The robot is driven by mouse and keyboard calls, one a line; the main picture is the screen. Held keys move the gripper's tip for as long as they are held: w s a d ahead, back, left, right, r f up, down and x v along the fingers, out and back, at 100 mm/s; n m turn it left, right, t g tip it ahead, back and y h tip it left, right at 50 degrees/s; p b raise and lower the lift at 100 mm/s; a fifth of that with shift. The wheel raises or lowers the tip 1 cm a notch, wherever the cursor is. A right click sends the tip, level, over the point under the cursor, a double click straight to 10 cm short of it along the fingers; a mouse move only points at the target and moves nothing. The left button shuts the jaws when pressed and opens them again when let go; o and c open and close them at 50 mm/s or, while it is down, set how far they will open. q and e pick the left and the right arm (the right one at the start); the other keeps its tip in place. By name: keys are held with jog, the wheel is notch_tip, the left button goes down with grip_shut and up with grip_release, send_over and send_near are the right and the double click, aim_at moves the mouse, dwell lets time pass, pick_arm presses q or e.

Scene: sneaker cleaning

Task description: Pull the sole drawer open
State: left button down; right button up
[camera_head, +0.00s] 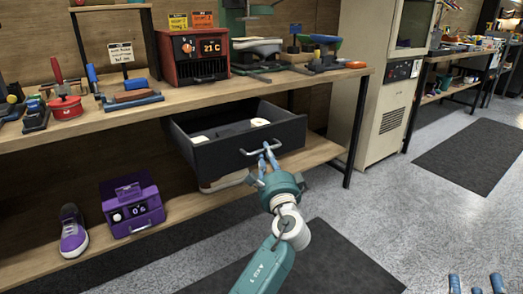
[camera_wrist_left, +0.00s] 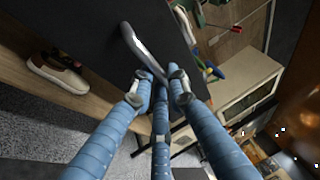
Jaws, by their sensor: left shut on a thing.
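The black drawer (camera_head: 225,152) hangs under the workbench top and stands pulled out, with its inside showing. Pale pieces (camera_head: 259,122), perhaps soles, lie in it. A silver bar handle (camera_head: 252,149) is on its front; it also shows in the left wrist view (camera_wrist_left: 142,52). My left gripper (camera_head: 268,153) is shut on the handle near its right end, blue fingers around the bar. My right gripper (camera_head: 475,280) shows only as blue fingertips at the bottom right edge, spread apart and empty, away from the drawer.
A purple box (camera_head: 134,209) and a purple sneaker (camera_head: 73,232) stand on the lower shelf. A pale shoe (camera_wrist_left: 58,75) lies below the drawer. A red heater box (camera_head: 192,58) and tools crowd the bench top.

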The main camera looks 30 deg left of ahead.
pick_arm(q)
jog(key=s+d, duration=0.2)
jog(key=d, duration=0.3)
jog(key=shift+s+d, duration=0.15)
jog(key=shift+d, duration=0.15)
jog(key=shift+f, duration=0.1)
jog(key=c, duration=1.7)
grip_release()
jog(key=shift+o, duration=0.2)
jog(key=v, duration=1.2)
